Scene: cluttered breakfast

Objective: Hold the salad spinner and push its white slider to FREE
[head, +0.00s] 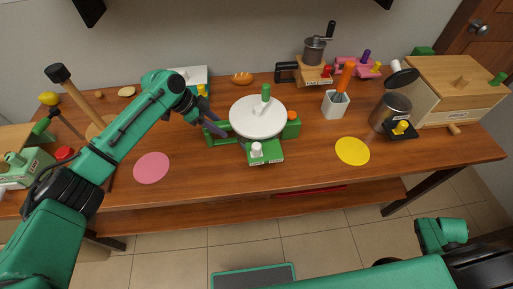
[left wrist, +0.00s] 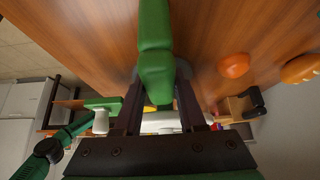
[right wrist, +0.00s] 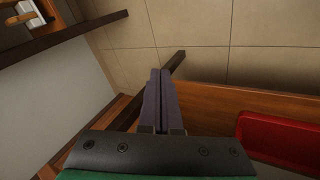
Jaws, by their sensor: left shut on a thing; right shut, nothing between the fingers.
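The salad spinner (head: 245,122) stands mid-table, with a round white lid, a green knob and a green frame. Its white slider (head: 256,149) stands up from a green block (head: 266,152) at the front; the label there is too small to read. My left gripper (head: 215,129) is shut on the green handle at the spinner's left side. In the left wrist view the handle (left wrist: 155,60) runs between the fingers, and the white slider (left wrist: 101,121) shows at lower left. My right gripper (right wrist: 160,100) is shut and empty, away from the spinner, over the floor near a wooden edge.
A pink disc (head: 151,168) lies left of the spinner and a yellow disc (head: 352,151) right of it. A white cup (head: 335,105), a grinder (head: 315,52) and a metal canister (head: 389,112) stand to the right. A red tray (right wrist: 280,140) shows near my right gripper. The table before the spinner is clear.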

